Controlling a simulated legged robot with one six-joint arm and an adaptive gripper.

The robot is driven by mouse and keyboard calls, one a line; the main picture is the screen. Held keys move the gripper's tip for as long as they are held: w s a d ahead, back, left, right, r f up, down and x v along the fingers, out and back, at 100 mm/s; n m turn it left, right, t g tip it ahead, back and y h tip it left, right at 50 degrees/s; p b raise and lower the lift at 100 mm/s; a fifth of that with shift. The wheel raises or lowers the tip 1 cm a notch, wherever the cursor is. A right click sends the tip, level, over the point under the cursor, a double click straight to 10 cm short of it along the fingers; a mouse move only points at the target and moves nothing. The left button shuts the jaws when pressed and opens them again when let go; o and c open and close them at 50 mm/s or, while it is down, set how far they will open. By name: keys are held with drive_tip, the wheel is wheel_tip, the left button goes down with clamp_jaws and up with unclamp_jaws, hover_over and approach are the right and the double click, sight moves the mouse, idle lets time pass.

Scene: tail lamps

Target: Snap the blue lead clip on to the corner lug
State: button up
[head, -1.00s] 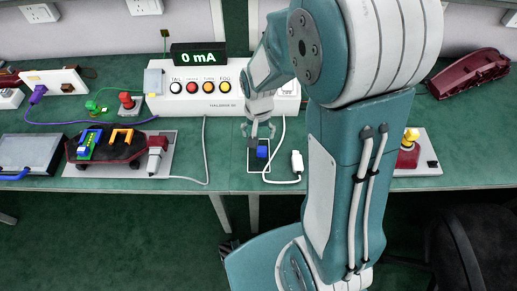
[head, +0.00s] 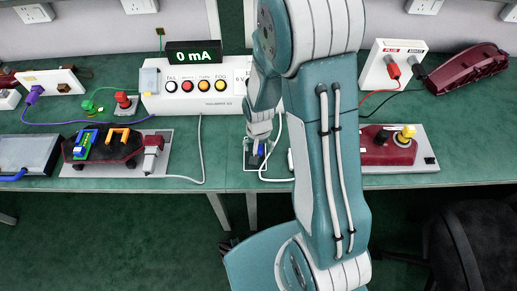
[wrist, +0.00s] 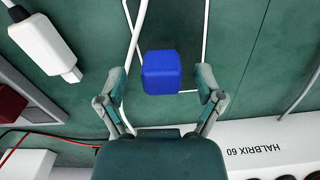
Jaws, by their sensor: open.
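The blue lead clip (head: 262,150) is a small blue block inside a white-outlined rectangle near the bench's front edge. In the wrist view the clip (wrist: 161,72) lies between my spread fingertips, with a visible gap on each side. My gripper (wrist: 160,88) is open and empty, pointing down over the clip; it also shows in the head view (head: 257,143), partly covering the clip. I cannot make out for certain which part is the corner lug. A dark red lamp (head: 388,150) on a pale board at right carries a yellow and a black knob.
A white switch box (head: 190,98) with a "0 mA" display (head: 194,51) stands behind my gripper. A second lamp board (head: 115,165) is at left. A white plug (wrist: 45,45) and cable lie beside the clip. A white socket box (head: 392,65) stands at back right.

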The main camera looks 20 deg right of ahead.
drive_tip(key=shift+a, duration=0.15)
drive_tip(key=c, duration=1)
drive_tip(key=shift+c, duration=0.2)
